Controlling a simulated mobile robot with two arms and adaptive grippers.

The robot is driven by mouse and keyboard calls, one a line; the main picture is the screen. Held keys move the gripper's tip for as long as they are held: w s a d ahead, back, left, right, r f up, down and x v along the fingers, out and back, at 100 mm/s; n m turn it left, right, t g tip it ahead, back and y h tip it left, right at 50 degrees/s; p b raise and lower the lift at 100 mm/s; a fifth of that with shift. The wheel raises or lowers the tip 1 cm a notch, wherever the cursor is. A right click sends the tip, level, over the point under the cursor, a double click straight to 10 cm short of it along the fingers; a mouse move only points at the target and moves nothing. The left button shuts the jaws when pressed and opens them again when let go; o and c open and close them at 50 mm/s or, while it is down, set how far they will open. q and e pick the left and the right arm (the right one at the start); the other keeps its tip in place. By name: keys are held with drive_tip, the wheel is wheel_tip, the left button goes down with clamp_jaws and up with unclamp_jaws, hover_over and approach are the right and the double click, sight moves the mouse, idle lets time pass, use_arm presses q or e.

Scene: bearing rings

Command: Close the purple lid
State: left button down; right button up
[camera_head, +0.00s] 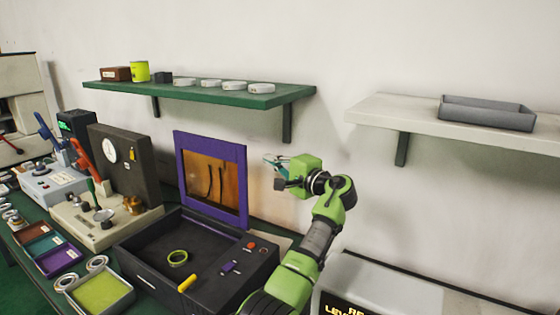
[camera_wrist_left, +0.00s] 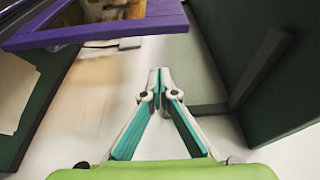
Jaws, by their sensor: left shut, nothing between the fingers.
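The purple lid (camera_head: 241,185) stands open and upright at the back edge of a black box (camera_head: 150,282). It is a purple frame around an orange-brown see-through pane. In the left wrist view the purple frame (camera_wrist_left: 95,33) crosses the upper left. My left gripper (camera_head: 270,163) is just right of the lid's upper right corner, with a visible gap. Its fingers (camera_wrist_left: 158,75) are shut with nothing between them. An olive-green ring (camera_head: 178,258) lies on the floor of the box. My right gripper is not in view.
A green shelf (camera_head: 200,93) with several white rings hangs above the lid. A pale shelf (camera_head: 390,110) with a grey tray (camera_head: 487,114) is at right. A gauge stand (camera_head: 130,170) is close left of the lid. A yellow handle (camera_head: 187,284) and red button (camera_head: 251,246) are on the box.

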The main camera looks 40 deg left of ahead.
use_arm(q)
drive_tip(key=shift+s+a+p, duration=0.7)
drive_tip(key=shift+a+p, duration=0.05)
drive_tip(key=shift+a, duration=0.15)
drive_tip(key=shift+s+a+p, duration=0.7)
drive_tip(key=shift+a+p, duration=0.05)
drive_tip(key=shift+a, duration=0.1)
